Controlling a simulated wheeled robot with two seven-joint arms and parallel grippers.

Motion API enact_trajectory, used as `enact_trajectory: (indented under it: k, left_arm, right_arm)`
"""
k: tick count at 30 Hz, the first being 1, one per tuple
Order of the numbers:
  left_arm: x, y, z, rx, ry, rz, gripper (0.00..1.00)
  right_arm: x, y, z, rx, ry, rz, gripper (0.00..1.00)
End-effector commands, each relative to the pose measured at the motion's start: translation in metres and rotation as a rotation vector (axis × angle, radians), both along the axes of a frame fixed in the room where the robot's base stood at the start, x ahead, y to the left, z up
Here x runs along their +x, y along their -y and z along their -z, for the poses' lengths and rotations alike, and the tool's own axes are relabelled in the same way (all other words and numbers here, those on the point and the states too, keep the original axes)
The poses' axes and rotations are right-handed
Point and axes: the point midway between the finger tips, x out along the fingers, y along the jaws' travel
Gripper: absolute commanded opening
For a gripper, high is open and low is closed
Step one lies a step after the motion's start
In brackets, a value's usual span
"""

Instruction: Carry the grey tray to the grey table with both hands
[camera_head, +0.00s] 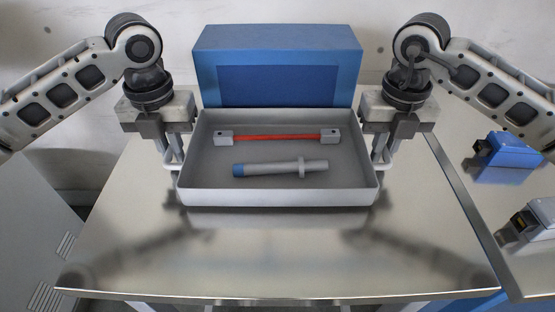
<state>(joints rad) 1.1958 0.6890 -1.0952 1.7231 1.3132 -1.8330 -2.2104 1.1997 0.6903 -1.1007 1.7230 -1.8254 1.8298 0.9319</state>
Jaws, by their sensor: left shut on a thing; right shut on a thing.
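The grey tray (280,192) is in the middle of the head view, over a shiny grey metal table (290,258). Whether it rests on the table or hangs just above it, I cannot tell. In it lie a red bar with grey end blocks (278,137) and a grey rod with a blue end (282,168). My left gripper (175,160) is shut on the tray's left handle. My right gripper (384,160) is shut on the tray's right handle. The fingertips are partly hidden by the gripper bodies.
A blue box (278,50) stands behind the tray, near the wall. On the right, a second metal surface (478,218) holds blue and grey devices (508,158). A grey cabinet (30,225) stands at the left. The table's front part is clear.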

Motion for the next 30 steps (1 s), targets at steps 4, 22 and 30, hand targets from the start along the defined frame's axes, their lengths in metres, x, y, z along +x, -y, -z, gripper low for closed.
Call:
enact_trajectory:
  k: [4, 22, 30]
  left_arm:
    - [0.001, -0.001, 0.014, 0.002, 0.002, -0.003, 0.0]
    - [0.001, 0.0, -0.016, -0.001, 0.004, 0.0, 0.32]
    - [0.001, 0.0, -0.075, 0.001, 0.007, -0.002, 0.32]
  right_arm:
    - [0.0, 0.001, 0.014, -0.002, 0.002, 0.002, 0.0]
    - [0.0, 0.0, 0.01, 0.0, 0.0, 0.0, 0.32]
    - [0.0, 0.0, 0.01, 0.0, 0.0, 0.0, 0.32]
